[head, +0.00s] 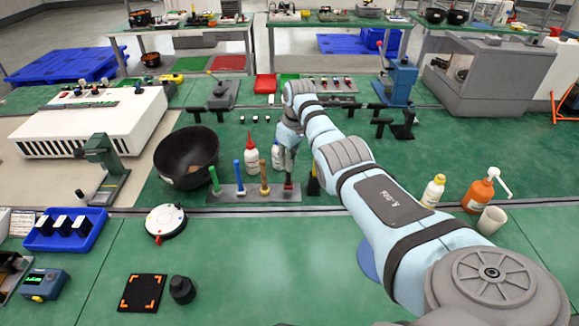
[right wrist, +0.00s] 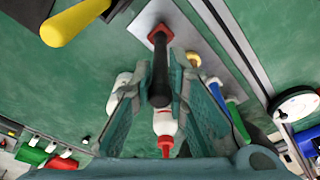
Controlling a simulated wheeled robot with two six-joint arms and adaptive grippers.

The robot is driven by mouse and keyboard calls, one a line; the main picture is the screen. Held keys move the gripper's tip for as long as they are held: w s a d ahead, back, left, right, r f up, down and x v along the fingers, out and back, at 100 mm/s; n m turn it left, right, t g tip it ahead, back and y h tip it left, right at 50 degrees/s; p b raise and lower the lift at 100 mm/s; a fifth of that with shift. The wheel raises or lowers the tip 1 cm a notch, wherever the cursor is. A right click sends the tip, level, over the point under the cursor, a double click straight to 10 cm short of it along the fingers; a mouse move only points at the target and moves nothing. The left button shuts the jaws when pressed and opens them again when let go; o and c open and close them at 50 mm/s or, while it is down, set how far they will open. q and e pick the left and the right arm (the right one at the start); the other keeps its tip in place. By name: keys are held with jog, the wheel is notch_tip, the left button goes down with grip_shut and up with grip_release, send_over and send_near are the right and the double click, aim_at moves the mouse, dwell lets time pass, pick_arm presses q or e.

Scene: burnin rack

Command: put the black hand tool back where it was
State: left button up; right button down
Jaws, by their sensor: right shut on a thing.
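The black hand tool (right wrist: 160,75) has a black handle and a red part at its far end. My right gripper (right wrist: 162,70) is shut on its handle in the right wrist view. In the head view my right gripper (head: 289,160) is over the right end of a grey tool rack (head: 227,194), and the tool's red part (head: 288,187) shows below the fingers. The red part appears at the rack plate (right wrist: 142,22); I cannot tell whether it is seated or just above. Green (head: 213,176), blue (head: 237,172) and orange (head: 264,177) handled tools stand in the rack. My left gripper is not in view.
A red-capped white bottle (head: 251,158) stands behind the rack, and a large black bowl (head: 187,157) is to its left. A black and yellow item (head: 313,183) is close right of the gripper. The green bench in front (head: 240,255) is mostly clear.

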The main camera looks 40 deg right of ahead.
jog(key=shift+f, duration=1.1)
jog(key=shift+f, duration=0.1)
jog(key=c, duration=1.6)
grip_release()
jog(key=shift+o, duration=0.2)
jog(key=shift+r, duration=0.25)
notch_tip(320, 180, up, 12)
jog(key=s+p, duration=0.1)
jog(key=p, duration=0.1)
jog(key=shift+s+f, duration=0.15)
jog(key=shift+s, duration=0.25)
jog(key=shift+f, duration=0.1)
